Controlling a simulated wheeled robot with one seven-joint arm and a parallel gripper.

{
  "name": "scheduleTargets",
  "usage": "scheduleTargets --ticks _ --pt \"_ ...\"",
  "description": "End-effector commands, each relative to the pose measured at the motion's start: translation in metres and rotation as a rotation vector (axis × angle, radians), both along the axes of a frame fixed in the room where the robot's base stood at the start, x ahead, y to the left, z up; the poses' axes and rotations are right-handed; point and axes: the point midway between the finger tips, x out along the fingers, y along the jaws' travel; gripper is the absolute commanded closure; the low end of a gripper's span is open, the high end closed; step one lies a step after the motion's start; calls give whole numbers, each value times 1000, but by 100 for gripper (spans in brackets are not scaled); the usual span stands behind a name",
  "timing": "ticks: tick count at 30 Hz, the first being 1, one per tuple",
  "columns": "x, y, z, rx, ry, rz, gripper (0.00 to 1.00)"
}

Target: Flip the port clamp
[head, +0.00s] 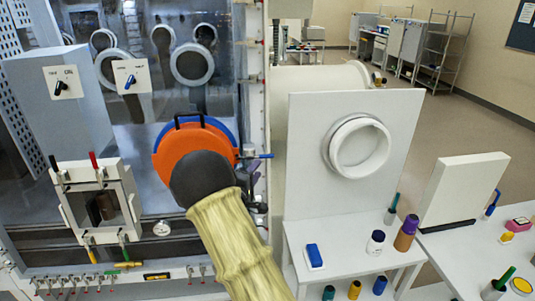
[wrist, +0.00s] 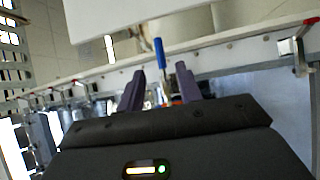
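The port clamp (head: 250,156) is a small metal piece with a blue lever, at the right edge of the orange round port cover. Its blue lever points right in the head view. In the wrist view the blue lever (wrist: 160,56) stands upright beyond and between my fingertips. My gripper (wrist: 160,72) is open, with its two purple fingers apart and nothing seen held. I cannot tell whether a finger touches the lever. In the head view my sleeved arm covers part of the port cover, and my fingers cannot be made out clearly.
The orange port cover (head: 178,150) has a black handle. A white panel with a round port (head: 305,120) stands right, above a white table (head: 345,240) holding bottles.

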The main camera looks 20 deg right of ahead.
Motion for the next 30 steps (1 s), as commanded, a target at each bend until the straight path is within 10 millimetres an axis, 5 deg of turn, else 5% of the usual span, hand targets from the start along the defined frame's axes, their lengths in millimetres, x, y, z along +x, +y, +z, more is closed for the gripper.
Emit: scheduleTargets --ticks 15,27,30 --pt "56 -66 7 0 0 -1 65" --pt "62 -72 6 1 1 0 65" --pt "61 -72 6 1 1 0 84"
